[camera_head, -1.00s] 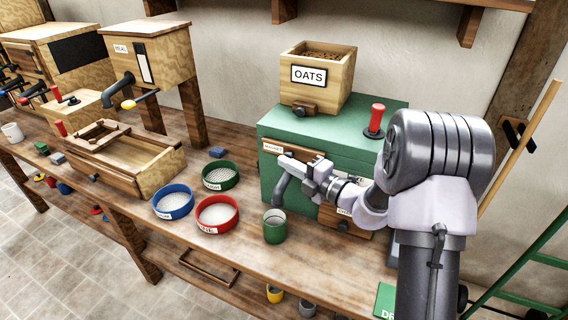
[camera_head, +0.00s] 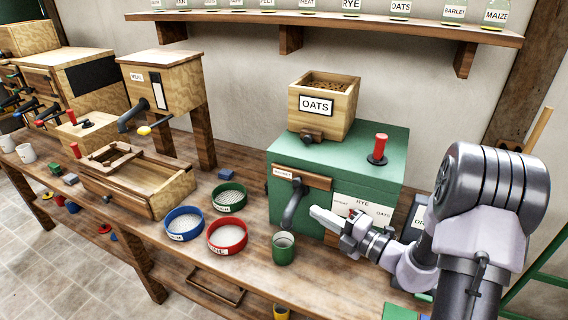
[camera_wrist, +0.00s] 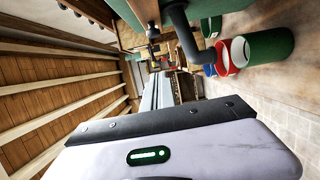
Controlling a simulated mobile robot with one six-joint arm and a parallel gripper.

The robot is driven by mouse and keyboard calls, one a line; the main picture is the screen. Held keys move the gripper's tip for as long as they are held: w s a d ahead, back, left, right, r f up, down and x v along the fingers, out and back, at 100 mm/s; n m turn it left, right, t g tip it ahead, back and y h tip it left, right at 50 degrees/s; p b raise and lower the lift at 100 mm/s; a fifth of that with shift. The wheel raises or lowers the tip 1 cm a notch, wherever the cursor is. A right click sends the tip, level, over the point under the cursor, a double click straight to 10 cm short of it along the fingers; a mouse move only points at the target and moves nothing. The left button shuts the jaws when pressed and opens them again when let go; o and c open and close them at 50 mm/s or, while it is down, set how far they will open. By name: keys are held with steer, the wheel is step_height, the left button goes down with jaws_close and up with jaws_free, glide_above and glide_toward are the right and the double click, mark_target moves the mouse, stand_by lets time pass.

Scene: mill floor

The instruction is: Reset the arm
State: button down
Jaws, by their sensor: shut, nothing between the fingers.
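My gripper (camera_head: 318,214) is shut and empty in the head view. It is in front of the green machine (camera_head: 345,150), just right of its dark spout. The arm reaches in from the right, over the bench. In the wrist view my gripper's pale housing fills the lower part, and the picture is turned sideways. A green cup (camera_head: 284,250) stands on the bench below the spout, left of and below my gripper. It also shows in the wrist view (camera_wrist: 262,47). Whether the fingertips touch the machine's front I cannot tell.
A red sieve (camera_head: 227,236), a blue sieve (camera_head: 184,224) and a green sieve (camera_head: 229,196) lie left of the cup. An OATS box (camera_head: 322,105) stands on the machine. A shelf (camera_head: 340,26) with labelled jars runs above. Bare bench (camera_head: 300,285) lies in front.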

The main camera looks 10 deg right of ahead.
steer(key=s+a+r+n+g, duration=0.4)
steer(key=s+a+n+g, duration=0.3)
steer(key=n, duration=0.4)
steer(key=s+a+r+n+g, duration=0.3)
steer(key=s+a+n+g, duration=0.1)
steer(key=s+a+n, duration=0.5)
steer(key=s+d+r+n+t+h, duration=0.1)
steer(key=s+d+n+h, duration=0.2)
steer(key=n, duration=0.8)
steer(key=s+d+r+n+t+h, duration=0.1)
steer(key=s+d+n+h, duration=0.2)
steer(key=n, duration=0.8)
steer(key=s+h, duration=0.2)
steer(key=s, duration=0.2)
steer(key=shift+s+r+h, duration=0.3)
steer(key=shift+r+h, duration=0.05)
steer(key=shift+h, duration=0.05)
